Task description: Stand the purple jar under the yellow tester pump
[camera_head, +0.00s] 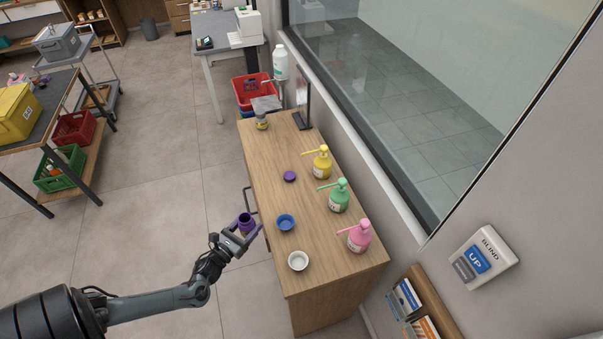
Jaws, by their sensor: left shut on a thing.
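My left gripper (249,231) is shut on the purple jar (246,222) and holds it upright just off the counter's left edge. A small round purple piece (289,176), perhaps a lid, lies on the counter left of the yellow pump. My right gripper is not in view.
A green pump (339,196) and a pink pump (357,236) stand nearer along the counter. A blue dish (285,222) and a white dish (298,261) lie left of them. A grey-and-yellow jar (261,121) and a dark stand (302,119) are at the far end.

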